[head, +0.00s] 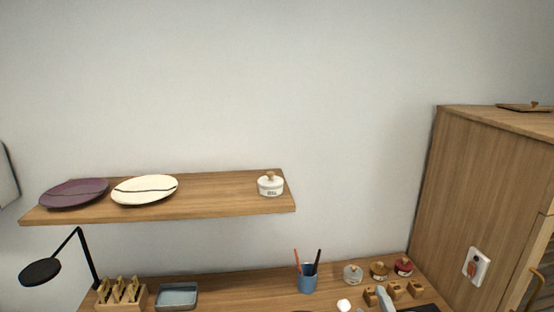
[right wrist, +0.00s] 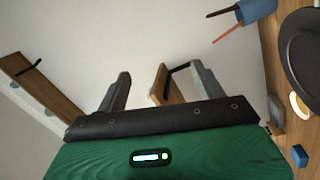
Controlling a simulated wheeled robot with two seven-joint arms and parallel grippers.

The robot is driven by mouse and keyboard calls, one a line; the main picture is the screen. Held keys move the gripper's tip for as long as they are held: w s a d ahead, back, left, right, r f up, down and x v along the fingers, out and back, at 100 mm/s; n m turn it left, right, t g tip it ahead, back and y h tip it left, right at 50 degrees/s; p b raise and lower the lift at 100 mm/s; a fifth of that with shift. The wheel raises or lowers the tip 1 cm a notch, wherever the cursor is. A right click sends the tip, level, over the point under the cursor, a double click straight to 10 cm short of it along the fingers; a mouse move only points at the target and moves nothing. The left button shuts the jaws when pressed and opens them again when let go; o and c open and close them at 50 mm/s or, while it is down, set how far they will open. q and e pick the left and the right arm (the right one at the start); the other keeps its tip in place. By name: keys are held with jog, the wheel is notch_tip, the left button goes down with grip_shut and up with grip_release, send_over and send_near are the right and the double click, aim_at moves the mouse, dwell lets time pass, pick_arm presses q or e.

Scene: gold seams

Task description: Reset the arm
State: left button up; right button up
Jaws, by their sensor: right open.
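My right gripper (right wrist: 160,72) shows in the right wrist view with its two grey fingers apart. It holds nothing that I can see. Behind the fingers is a wooden piece (right wrist: 160,88) with a dark bar, at some distance and apart from them. The green-cased body of my right wrist fills the bottom of that view. My left gripper is not in view. In the head view I cannot make out either arm clearly.
The wall shelf (head: 225,205) holds a purple plate (head: 75,192), a cream plate (head: 145,188) and a lidded white jar (head: 270,186). Below, the desk (head: 245,285) carries a black lamp (head: 42,271), a blue tray (head: 177,296), a blue pen cup (head: 307,283) and small jars. A wooden cabinet (head: 480,180) stands right.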

jog(key=s+d+f+m+g+h, duration=0.35)
jog(key=s+f+m+g, duration=0.55)
jog(key=s+f, duration=0.4)
jog(key=s+a+f+m+g+y, duration=0.1)
jog(key=s+f+m+g, duration=0.2)
jog(key=s, duration=0.5)
jog(key=s+f+m+g+y, duration=0.1)
jog(key=s+f+g+y, duration=0.2)
jog(key=s, duration=0.4)
notch_tip(320, 180, down, 37)
jog(key=g+h+b, duration=0.1)
jog(key=g+b, duration=0.1)
jog(key=b, duration=0.3)
jog(key=s+d+f+b, duration=0.1)
jog(key=s+f+b, duration=0.1)
jog(key=s+f, duration=0.7)
jog(key=s+d+f+g+b, duration=0.1)
jog(key=s+d+f+b, duration=0.1)
jog(key=s+f, duration=0.8)
notch_tip(320, 180, down, 5)
jog(key=shift+s+r+n+b, duration=0.1)
jog(key=shift+s+n+b, duration=0.1)
jog(key=shift+n+b, duration=0.2)
jog(key=shift+o, duration=0.5)
jog(key=shift+h, duration=0.25)
